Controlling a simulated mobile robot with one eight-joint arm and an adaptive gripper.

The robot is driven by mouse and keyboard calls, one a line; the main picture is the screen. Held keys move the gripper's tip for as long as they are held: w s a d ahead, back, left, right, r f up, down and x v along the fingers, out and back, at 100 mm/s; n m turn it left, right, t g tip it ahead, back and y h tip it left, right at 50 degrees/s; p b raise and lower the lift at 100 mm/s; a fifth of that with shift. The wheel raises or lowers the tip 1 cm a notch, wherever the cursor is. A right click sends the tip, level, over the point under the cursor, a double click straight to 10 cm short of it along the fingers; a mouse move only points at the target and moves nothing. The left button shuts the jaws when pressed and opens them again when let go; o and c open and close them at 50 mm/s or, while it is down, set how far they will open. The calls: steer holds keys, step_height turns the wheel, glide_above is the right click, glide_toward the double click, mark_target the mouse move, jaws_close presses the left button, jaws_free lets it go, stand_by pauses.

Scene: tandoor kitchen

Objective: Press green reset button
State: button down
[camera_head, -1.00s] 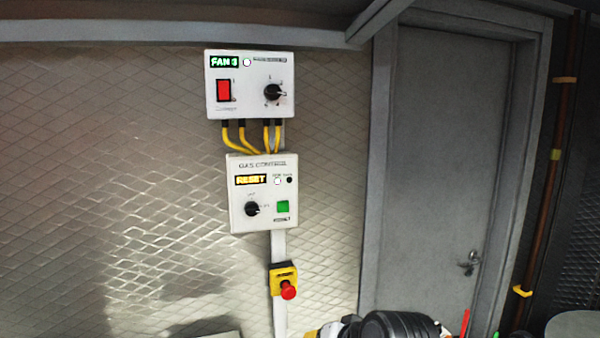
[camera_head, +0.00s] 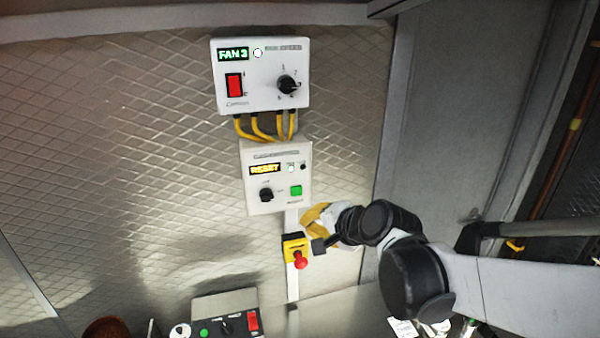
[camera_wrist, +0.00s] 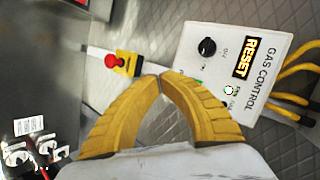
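The green reset button (camera_head: 296,190) is on the lower right of the white gas control box (camera_head: 250,202), whose lit display reads RESET. In the wrist view the box (camera_wrist: 262,22) is turned on its side, and only a sliver of the green button (camera_wrist: 199,82) shows beside the right finger. My gripper (camera_head: 308,222) has yellow fingers and is just below and right of the box in the head view. In the wrist view its fingertips (camera_wrist: 161,76) meet with nothing between them. I cannot tell whether they touch the wall or box.
A red emergency stop on a yellow base (camera_head: 296,248) is just below the gripper. The fan box (camera_head: 259,98) is above, joined by yellow cables (camera_head: 264,127). A counter control panel (camera_head: 226,322) is at the bottom, and a grey door (camera_head: 460,110) is at the right.

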mark_target(293, 199)
steer(key=shift+w+a+b, duration=0.2)
steer(key=shift+w+a, duration=0.2)
steer(key=shift+w, duration=1)
steer(key=shift+w+a+b, duration=0.2)
steer(key=shift+w+a, duration=0.25)
steer(key=shift+w, duration=1)
steer(key=shift+w+a+b, duration=0.2)
steer(key=shift+w+a, duration=0.2)
steer(key=shift+w, duration=1)
steer(key=shift+w, duration=0.1)
steer(key=shift+w+a, duration=0.1)
steer(key=shift+w, duration=0.2)
steer(key=shift+w+a+b, duration=0.1)
steer(key=shift+w+b, duration=0.25)
steer(key=shift+w, duration=0.05)
steer(key=shift+s+d, duration=0.25)
steer(key=shift+s, duration=0.6)
